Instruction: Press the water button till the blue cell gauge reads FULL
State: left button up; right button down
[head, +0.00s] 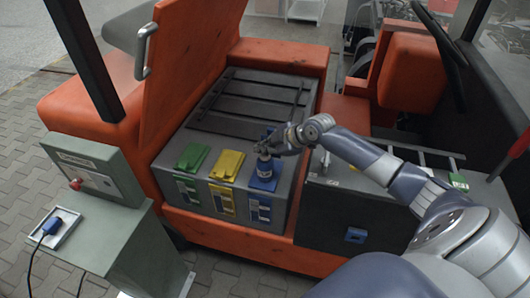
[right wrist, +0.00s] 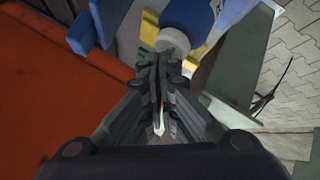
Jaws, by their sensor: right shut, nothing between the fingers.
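The blue cell (head: 262,183) is the rightmost of three coloured cells at the front of the battery box. A white-and-blue bottle-like fitting (head: 264,167) stands upright on it; its blue body (right wrist: 190,14) and pale rounded end (right wrist: 173,40) show in the right wrist view. The blue cell gauge (head: 261,209) is on the front face below; its reading is too small to tell. My right gripper (head: 265,144) is shut and empty, just above the fitting. In the wrist view its fingertips (right wrist: 165,62) are close to the pale end; contact cannot be told. No button is clearly distinguishable. My left gripper is out of view.
A green cell (head: 193,157) and a yellow cell (head: 227,166) stand left of the blue one. The raised orange lid (head: 190,60) is at the left. A grey-green cabinet (head: 95,170) with a red knob stands front left. A dark box (head: 350,215) is at the right.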

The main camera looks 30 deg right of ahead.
aim_at(264, 156)
jog(key=shift+r+p, duration=0.3)
jog(key=shift+r, duration=0.3)
notch_tip(264, 156, up, 5)
jog(key=p, duration=0.4)
jog(key=shift+r, duration=0.1)
dwell(0.6)
